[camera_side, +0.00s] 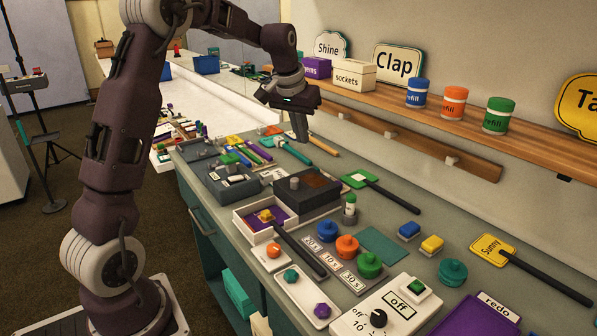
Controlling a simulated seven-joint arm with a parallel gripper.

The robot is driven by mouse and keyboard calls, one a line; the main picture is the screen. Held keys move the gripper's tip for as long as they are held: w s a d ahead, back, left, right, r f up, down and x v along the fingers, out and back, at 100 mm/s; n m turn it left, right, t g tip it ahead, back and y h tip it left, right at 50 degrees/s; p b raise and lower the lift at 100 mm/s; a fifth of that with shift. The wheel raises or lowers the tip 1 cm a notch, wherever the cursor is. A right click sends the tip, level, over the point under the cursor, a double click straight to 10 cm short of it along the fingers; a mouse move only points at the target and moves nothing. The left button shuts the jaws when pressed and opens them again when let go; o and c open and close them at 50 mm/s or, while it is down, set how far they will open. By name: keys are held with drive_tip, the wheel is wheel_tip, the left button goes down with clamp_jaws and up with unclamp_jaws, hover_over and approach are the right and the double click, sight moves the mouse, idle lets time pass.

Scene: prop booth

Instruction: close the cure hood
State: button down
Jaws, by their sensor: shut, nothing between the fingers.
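What looks like the cure hood is a dark box (322,204) with a brown top panel and a small grey knob, in the middle of the bench. A white tray (243,224) with a purple floor sticks out at its front left, uncovered, and a small yellow piece (266,216) lies in it. I cannot tell how the hood and tray are joined. My gripper (301,138) is shut and empty, fingers pointing down, up and behind the hood in the picture, clear of it.
A long black bar (300,252) lies right of the tray. Blue, orange and green knobs (346,246) sit on a timer panel in front. A grey case (228,185) and several coloured tools crowd the bench behind.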

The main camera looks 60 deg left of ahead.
drive_tip(key=w+a+f, duration=0.2)
drive_tip(key=a+f, duration=0.1)
drive_tip(key=a, duration=0.1)
approach(302, 180)
drive_tip(key=w+f, duration=0.1)
drive_tip(key=w+a+f, duration=0.1)
drive_tip(key=w+f, duration=0.1)
drive_tip(key=w+a+f, duration=0.1)
drive_tip(key=f, duration=0.1)
drive_tip(key=shift+w, duration=0.2)
drive_tip(key=s, duration=0.1)
drive_tip(key=s+d, duration=0.1)
drive_tip(key=s, duration=0.1)
drive_tip(key=shift+d, duration=0.15)
drive_tip(key=shift+s+d, duration=0.15)
drive_tip(key=shift+s, duration=0.1)
drive_tip(key=s, duration=1.4)
drive_tip(key=shift+s, duration=0.25)
drive_tip(key=shift+d+f, duration=0.1)
